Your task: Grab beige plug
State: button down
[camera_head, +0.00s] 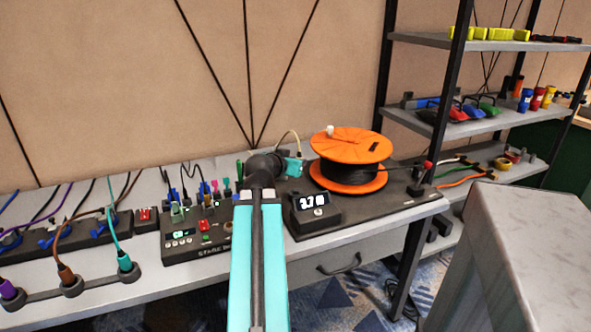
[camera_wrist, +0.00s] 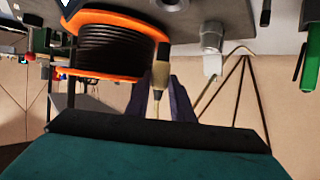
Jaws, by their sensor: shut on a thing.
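The beige plug (camera_wrist: 160,76) is in the middle of the wrist view, between the dark fingers of my gripper (camera_wrist: 168,88). The gripper is shut on it. The plug's dark tip points up in the picture, toward the grey device surface, and I cannot tell whether it is seated there. In the head view my gripper (camera_head: 294,166) is over the back of the bench, left of the orange spool. The plug is not clearly visible there. A thin beige cable (camera_head: 287,134) arcs up just behind the gripper.
An orange spool with black cable (camera_head: 349,158) stands close on the right, also large in the wrist view (camera_wrist: 115,45). A grey connector (camera_wrist: 211,42) is beside the plug. A display box (camera_head: 315,211) and a switch panel (camera_head: 195,236) stand on the bench (camera_head: 150,285). Shelves (camera_head: 470,124) are at right.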

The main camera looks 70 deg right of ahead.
jog(key=shift+s+a+f+b, duration=0.25)
jog(key=shift+a+b, duration=0.25)
jog(key=shift+b, duration=1.85)
jog(key=shift+s+a+r+b, duration=0.2)
jog(key=shift+s+a+b, duration=0.15)
jog(key=shift+s+a, duration=0.15)
jog(key=shift+s+a+r+b, duration=0.15)
jog(key=shift+s+a+b, duration=0.15)
jog(key=shift+s+a, duration=0.15)
jog(key=shift+r, duration=0.15)
